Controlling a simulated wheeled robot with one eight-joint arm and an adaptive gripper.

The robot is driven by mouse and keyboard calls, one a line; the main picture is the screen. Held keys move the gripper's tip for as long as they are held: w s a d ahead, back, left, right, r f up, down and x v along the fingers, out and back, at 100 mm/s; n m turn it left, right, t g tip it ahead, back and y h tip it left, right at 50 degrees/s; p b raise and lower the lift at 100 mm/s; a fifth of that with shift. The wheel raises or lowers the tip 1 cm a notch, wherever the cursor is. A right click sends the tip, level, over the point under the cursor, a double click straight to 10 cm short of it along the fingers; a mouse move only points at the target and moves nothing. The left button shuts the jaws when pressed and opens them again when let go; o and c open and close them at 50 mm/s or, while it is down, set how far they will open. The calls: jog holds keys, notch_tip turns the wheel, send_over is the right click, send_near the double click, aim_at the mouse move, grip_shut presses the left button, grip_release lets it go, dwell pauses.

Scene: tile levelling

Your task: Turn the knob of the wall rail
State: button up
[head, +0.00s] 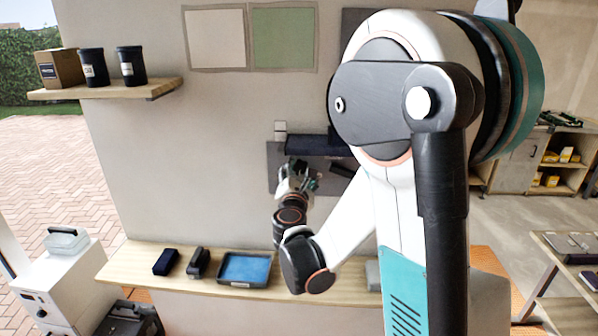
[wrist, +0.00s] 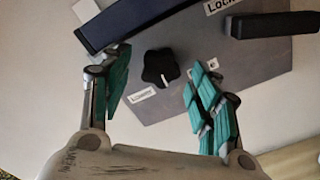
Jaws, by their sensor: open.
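The wall rail (head: 318,145) is a dark blue bar on a grey backing plate, fixed to the wall in the head view. It also shows in the wrist view (wrist: 130,20), tilted, along the top. The knob (wrist: 160,68) is black and lobed with a white mark, on the grey plate below the rail. My gripper (wrist: 165,95) is open, with a teal-padded finger on each side of the knob in the picture. I cannot tell whether either finger touches it. In the head view my gripper (head: 298,178) is in front of the plate and hides the knob.
A black handle (wrist: 272,24) sticks out beside a label at the plate's right. Below the rail, a wooden shelf (head: 205,285) holds a blue tray (head: 244,268) and dark blocks. An upper shelf (head: 110,90) with cups and a box is at left.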

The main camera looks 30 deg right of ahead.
jog(key=shift+w+d, duration=0.35)
jog(key=shift+w, duration=0.15)
jog(key=c, duration=1.1)
jog(key=shift+o, duration=0.2)
jog(key=shift+f+m+b, duration=0.1)
jog(key=shift+m+b, duration=0.7)
jog(key=shift+m, duration=0.3)
jog(key=shift+m+b, duration=0.4)
jog(key=shift+m, duration=0.9)
jog(key=o, duration=1.1)
jog(key=shift+c, duration=0.2)
